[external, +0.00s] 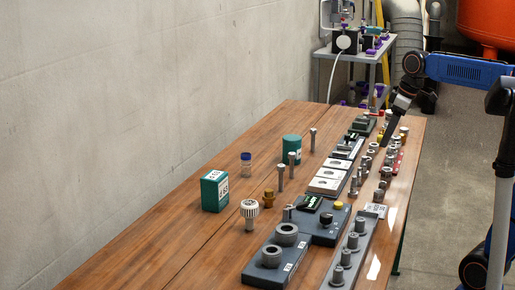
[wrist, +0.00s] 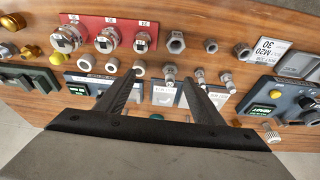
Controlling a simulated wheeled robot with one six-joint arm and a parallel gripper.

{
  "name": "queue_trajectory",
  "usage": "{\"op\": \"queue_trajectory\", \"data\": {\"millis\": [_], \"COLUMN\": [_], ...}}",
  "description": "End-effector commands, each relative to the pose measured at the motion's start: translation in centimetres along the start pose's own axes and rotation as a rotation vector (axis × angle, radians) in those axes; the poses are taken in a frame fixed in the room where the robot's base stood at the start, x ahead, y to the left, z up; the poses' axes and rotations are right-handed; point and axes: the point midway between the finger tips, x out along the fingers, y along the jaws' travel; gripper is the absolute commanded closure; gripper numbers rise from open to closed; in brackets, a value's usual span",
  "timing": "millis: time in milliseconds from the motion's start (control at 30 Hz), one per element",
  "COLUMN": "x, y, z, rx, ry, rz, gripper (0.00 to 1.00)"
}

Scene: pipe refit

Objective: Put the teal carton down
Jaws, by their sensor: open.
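The teal carton (external: 214,191), a box with white labels, stands upright on the wooden table (external: 150,245) at its left side, near the wall. Nothing touches it. My gripper (external: 386,140) is at the table's right side, far from the carton and above the rows of metal parts. In the wrist view my gripper (wrist: 162,76) has its two black fingers spread with nothing held between them. I cannot make out the carton in the wrist view.
A teal cylinder (external: 291,148), a blue-capped jar (external: 246,165) and several upright bolts stand near the carton. Grey fixture blocks (external: 320,226) and a grey rail of parts line the right. A red plate (wrist: 104,22) holds several metal fittings. Bare wood lies left of the carton.

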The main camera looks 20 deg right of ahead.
Motion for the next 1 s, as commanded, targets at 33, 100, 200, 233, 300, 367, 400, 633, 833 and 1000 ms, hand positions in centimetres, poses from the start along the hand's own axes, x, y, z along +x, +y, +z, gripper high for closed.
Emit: {"op": "queue_trajectory", "data": {"millis": [33,100,200,233,300,367,400,633,833,1000], "x": [0.1,0.6,1.6,1.9,2.8,3.7,4.3,7.5,8.6,8.7], "y": [0.4,0.7,1.0,1.0,0.9,0.8,0.7,-0.4,-0.8,-0.8], "z": [2.6,5.7,10.2,11.5,14.5,17.1,18.8,25.8,27.9,27.9], "rx": [0.056,0.135,0.245,0.278,0.354,0.418,0.461,0.643,0.699,0.701], "ry": [0.004,0.010,0.020,0.024,0.032,0.039,0.046,0.073,0.084,0.084], "rz": [0.022,0.050,0.091,0.103,0.131,0.154,0.169,0.236,0.257,0.257], "gripper": [0.38,0.38,0.38,0.38,0.38,0.38,0.38,0.38,0.38,0.38]}}
